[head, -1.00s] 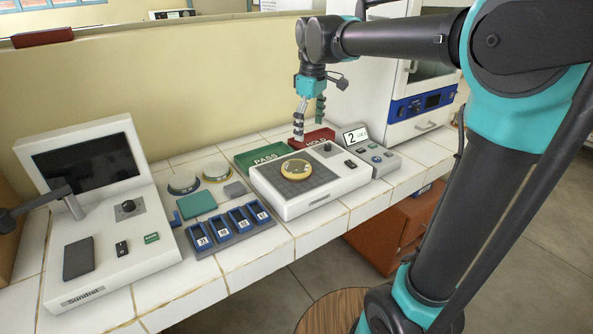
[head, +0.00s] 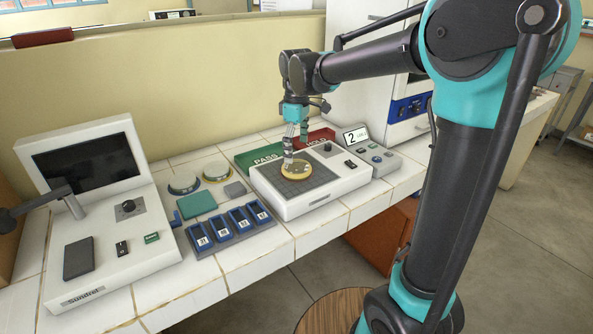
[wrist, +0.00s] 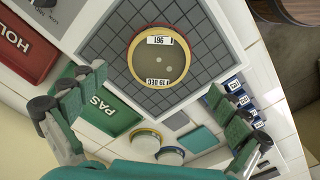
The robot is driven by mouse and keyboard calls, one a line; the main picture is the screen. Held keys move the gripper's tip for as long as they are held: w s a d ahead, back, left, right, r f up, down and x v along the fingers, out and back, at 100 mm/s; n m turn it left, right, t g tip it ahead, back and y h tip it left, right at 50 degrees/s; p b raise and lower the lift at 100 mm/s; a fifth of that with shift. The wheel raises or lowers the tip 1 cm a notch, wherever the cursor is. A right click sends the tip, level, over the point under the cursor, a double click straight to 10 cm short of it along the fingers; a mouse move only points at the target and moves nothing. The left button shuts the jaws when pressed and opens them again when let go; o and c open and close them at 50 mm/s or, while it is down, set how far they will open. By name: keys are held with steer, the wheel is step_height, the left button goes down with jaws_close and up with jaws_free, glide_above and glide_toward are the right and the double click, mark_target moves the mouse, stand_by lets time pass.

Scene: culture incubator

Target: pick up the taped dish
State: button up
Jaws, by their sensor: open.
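A round dish with an amber-yellow band around its side (head: 297,173) lies flat on the dark grid plate of the white bench device. The wrist view shows the dish (wrist: 160,62) with two printed labels, "196" and "DEC 19". My gripper (head: 296,148) is open and empty, pointing down just above and behind the dish. In the wrist view my gripper's fingers (wrist: 157,85) are spread wide, with the dish ahead between their lines. I see no contact with the dish.
The green PASS tray (head: 257,155) and red HOLD tray (head: 318,138) stand behind the device. Two round dishes (head: 184,183) (head: 216,172), a teal block (head: 197,204) and a blue-slotted rack (head: 232,238) lie left. A display unit (head: 366,150) stands right.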

mark_target(297, 167)
steer(key=shift+f, duration=2.8)
steer(key=c, duration=1.4)
steer(key=shift+r, duration=0.1)
